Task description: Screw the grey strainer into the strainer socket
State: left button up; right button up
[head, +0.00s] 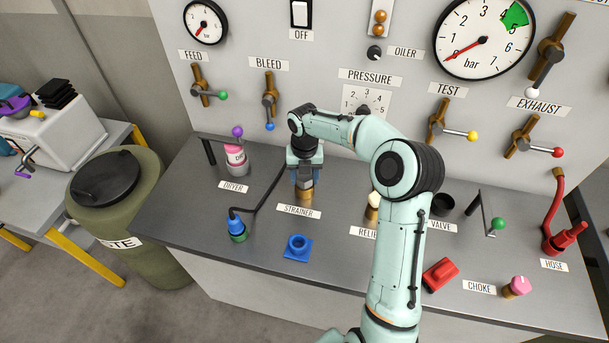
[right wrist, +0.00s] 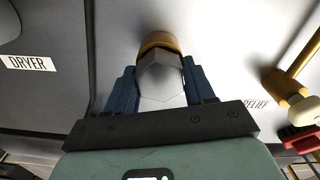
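My right gripper (head: 305,176) points down over the strainer socket (head: 304,194), a brass ring on the bench behind the STRAINER label. In the right wrist view its two blue fingers (right wrist: 161,90) are shut on the grey strainer (right wrist: 160,78), a hexagonal piece, one finger on each side. The strainer meets the brass socket (right wrist: 157,41) in line with it. Whether its thread is engaged cannot be seen. In the head view the gripper hides most of the strainer. My left gripper is not in view.
Left of the gripper stand the pink-and-white dryer (head: 236,160) and a blue-and-green fitting (head: 237,229) with a black cable. The relief fitting (head: 373,205) and a red block (head: 440,274) are to the right.

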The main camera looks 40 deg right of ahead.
jog(key=shift+c, duration=0.9)
jog(key=m, duration=1)
jog(key=shift+f+m, duration=0.1)
jog(key=shift+m, duration=0.2)
jog(key=m, duration=0.4)
jog(key=shift+m, duration=0.3)
jog(key=o, duration=0.9)
jog(key=shift+c, duration=0.2)
